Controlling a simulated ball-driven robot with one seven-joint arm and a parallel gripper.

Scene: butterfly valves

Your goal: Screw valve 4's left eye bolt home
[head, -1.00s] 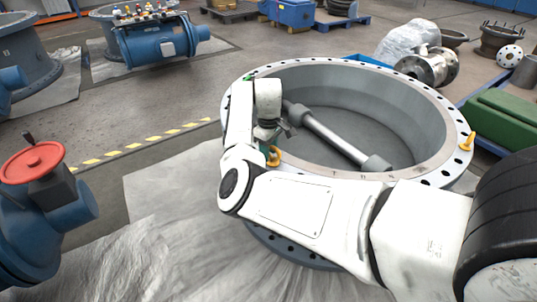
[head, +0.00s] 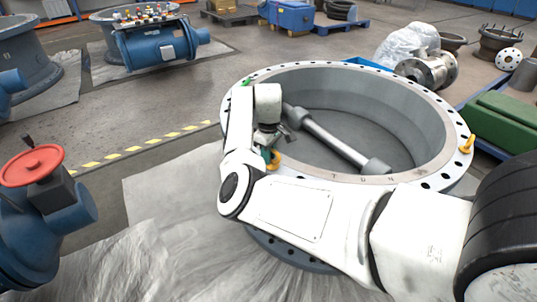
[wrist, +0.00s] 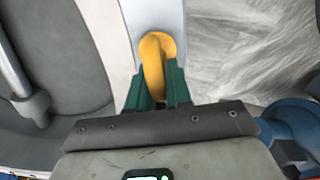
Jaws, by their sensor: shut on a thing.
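The large grey valve body (head: 445,150) lies flat with a drilled flange rim around it. A yellow eye bolt (wrist: 153,62) stands at the left side of its rim. It also shows in the head view (head: 275,160), partly hidden by my gripper. My gripper (wrist: 163,85) has green fingers, which are shut on the yellow eye bolt's ring. In the head view my gripper (head: 270,150) is at the near-left rim. The eye bolt's shank and its hole are hidden, so I cannot tell how deep it sits.
A second yellow eye bolt (head: 467,144) stands on the rim at the right. A shaft (head: 335,142) crosses the valve's inside. A blue valve with a red handwheel (head: 32,165) stands at the left. Open floor with a striped line (head: 140,148) lies between.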

